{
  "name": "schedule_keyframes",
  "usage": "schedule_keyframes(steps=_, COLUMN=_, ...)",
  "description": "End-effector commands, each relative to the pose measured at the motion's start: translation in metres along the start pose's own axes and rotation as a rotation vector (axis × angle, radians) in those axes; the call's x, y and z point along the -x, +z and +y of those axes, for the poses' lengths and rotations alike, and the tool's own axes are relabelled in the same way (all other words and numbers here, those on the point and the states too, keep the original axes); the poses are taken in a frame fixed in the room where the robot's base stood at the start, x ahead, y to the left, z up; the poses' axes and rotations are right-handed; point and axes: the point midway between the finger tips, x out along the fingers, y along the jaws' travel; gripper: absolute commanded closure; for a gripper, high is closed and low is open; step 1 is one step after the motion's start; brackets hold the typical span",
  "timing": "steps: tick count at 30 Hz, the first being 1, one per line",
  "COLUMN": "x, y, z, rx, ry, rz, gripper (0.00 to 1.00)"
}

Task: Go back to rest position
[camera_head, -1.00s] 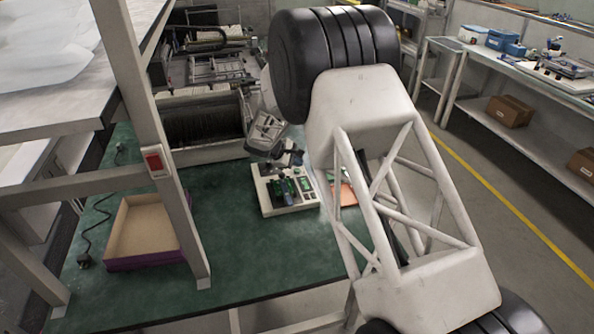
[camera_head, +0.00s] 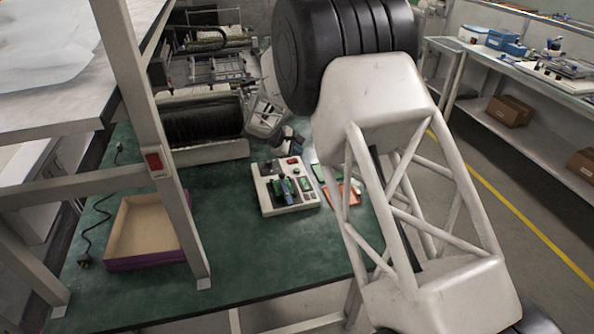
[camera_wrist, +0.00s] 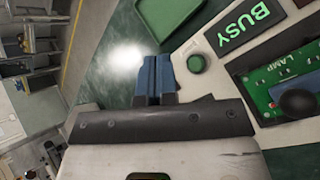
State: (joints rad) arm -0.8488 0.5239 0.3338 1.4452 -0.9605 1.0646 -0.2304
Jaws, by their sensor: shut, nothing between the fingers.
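My gripper (camera_wrist: 156,78) shows in the wrist view with its blue fingers together and nothing between them. It is above the green table top, beside a pale test device (camera_wrist: 222,50) with a lit BUSY display, a green button and a green circuit board marked LAMP. In the head view the test device (camera_head: 264,197) sits on the green table (camera_head: 240,255). My gripper in the head view (camera_head: 290,140) is small and just behind the device, mostly hidden by my own wrist.
An open cardboard box (camera_head: 146,232) lies on the table's left. A grey post (camera_head: 160,150) rises beside it. A green tray (camera_wrist: 168,24) and an orange tray (camera_head: 343,194) lie right of the device. A dark roller machine (camera_head: 200,122) stands behind. The front of the table is clear.

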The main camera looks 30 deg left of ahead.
Motion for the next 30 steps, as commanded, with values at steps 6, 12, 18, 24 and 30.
schedule_keyframes(steps=6, x=0.0, y=0.0, z=0.0, rx=0.0, ry=0.0, rz=0.0, gripper=1.0)
schedule_keyframes(steps=12, x=0.0, y=0.0, z=0.0, rx=0.0, ry=0.0, rz=0.0, gripper=1.0)
schedule_keyframes(steps=18, x=0.0, y=0.0, z=0.0, rx=-0.001, ry=0.0, rz=0.0, gripper=1.0)
schedule_keyframes(steps=24, x=0.0, y=0.016, z=0.004, rx=-0.022, ry=-0.013, rz=0.0, gripper=1.0)
schedule_keyframes(steps=30, x=-0.002, y=0.065, z=0.012, rx=-0.088, ry=-0.055, rz=0.001, gripper=1.0)
